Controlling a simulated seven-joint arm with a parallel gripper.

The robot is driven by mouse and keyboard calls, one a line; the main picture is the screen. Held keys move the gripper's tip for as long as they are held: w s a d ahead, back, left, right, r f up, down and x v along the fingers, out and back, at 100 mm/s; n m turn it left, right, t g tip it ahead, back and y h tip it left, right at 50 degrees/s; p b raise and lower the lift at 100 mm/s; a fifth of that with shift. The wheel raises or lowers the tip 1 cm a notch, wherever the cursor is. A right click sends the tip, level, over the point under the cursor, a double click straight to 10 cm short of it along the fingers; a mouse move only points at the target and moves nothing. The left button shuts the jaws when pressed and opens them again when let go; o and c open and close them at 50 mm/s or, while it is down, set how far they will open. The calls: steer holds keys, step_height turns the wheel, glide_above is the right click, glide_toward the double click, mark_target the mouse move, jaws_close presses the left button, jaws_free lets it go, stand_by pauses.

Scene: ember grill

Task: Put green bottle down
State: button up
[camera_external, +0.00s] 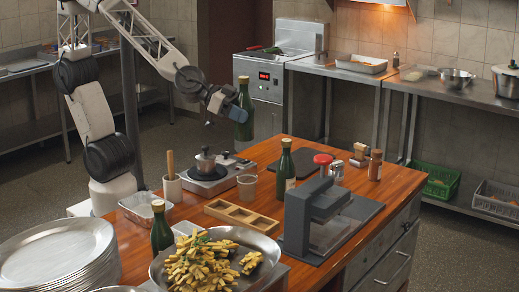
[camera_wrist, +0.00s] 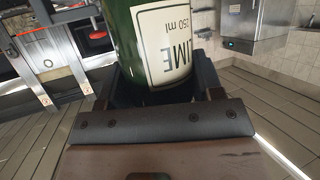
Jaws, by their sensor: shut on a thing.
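My gripper (camera_wrist: 155,90) is shut around the bottle's body. The bottle's base and cap are outside the wrist view. Two similar green bottles stand upright on the counter: one (camera_external: 286,168) near the middle and one (camera_external: 161,232) at the front left.
Stacked plates (camera_external: 60,262) stand front left.

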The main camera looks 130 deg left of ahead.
steer(key=w+d+m+h, duration=0.1)
steer(key=w+d, duration=0.1)
steer(key=d, duration=0.9)
steer(key=w+d+m+h, duration=0.1)
steer(key=w+d+h, duration=0.15)
steer(key=d, duration=0.95)
steer(key=s+d+f+m+t+h, duration=0.1)
steer(key=s+d, duration=0.1)
steer(key=d, duration=0.8)
steer(key=s+d+f+m, duration=0.1)
steer(key=s+d, duration=0.2)
steer(key=d, duration=0.8)
steer(key=shift+w+a+f, duration=0.1)
steer(key=shift+a+f, duration=0.05)
steer(key=shift+f, duration=1.1)
steer(key=shift+w+a+f, duration=0.1)
steer(key=shift+f, duration=1.15)
steer(key=shift+f, duration=2.9)
steer(key=shift+f, duration=0.15)
steer(key=shift+f, duration=1.95)
steer(key=shift+f, duration=0.15)
